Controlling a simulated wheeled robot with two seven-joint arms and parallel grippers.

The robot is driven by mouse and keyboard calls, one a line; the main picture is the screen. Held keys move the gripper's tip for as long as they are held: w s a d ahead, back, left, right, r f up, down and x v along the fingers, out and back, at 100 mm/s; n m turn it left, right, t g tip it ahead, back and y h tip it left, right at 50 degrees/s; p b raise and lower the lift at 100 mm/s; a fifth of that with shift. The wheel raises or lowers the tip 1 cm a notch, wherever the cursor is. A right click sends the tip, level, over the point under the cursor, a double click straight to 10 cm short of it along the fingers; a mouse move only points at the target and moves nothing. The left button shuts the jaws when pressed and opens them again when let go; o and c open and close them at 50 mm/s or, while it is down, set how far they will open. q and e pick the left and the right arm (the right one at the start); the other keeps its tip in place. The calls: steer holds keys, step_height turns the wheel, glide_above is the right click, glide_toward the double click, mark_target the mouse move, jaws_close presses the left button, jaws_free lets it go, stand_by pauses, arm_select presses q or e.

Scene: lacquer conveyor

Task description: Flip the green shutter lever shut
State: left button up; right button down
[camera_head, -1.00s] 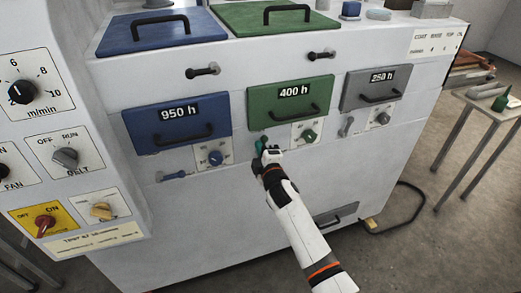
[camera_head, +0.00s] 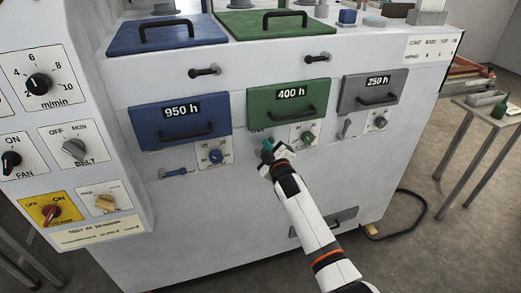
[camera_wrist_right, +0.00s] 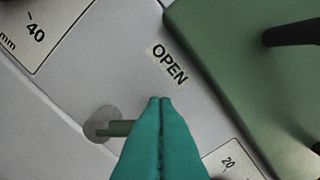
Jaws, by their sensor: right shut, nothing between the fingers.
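The green shutter lever (camera_wrist_right: 119,128) shows in the wrist view as a short green rod reaching out from a round grey pivot. It lies aslant to the panel's lettering, and its far end is hidden behind my fingers. An "OPEN" label (camera_wrist_right: 169,64) is on the panel just beyond the fingertips. My right gripper (camera_head: 267,148) has teal fingers, is shut and empty, and is at the panel below the green 400 h door (camera_head: 288,115). In the wrist view the shut fingers (camera_wrist_right: 160,100) overlap the lever; I cannot tell if they touch it. My left gripper is not in view.
A green-marked dial (camera_head: 306,138) is right of my gripper. A blue lever (camera_head: 173,172) and a grey lever (camera_head: 347,128) are on either side. The control panel (camera_head: 75,150) juts out at the left. A side table (camera_head: 480,108) stands at the right over open floor.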

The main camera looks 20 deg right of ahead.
arm_select(q)
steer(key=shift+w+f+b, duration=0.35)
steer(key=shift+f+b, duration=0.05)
steer(key=shift+b, duration=0.1)
arm_select(e)
steer(key=shift+w+d+f+m+y, duration=0.1)
steer(key=shift+d+f+m, duration=0.55)
steer(key=shift+m, duration=1)
steer(key=shift+d+f+m+y, duration=0.1)
steer(key=shift+d+f+m, duration=0.5)
steer(key=shift+m, duration=1.1)
steer(key=shift+w+d+f+m+y, duration=0.1)
steer(key=shift+d+f+m, duration=0.55)
steer(key=shift+m, duration=1)
steer(key=shift+s, duration=0.1)
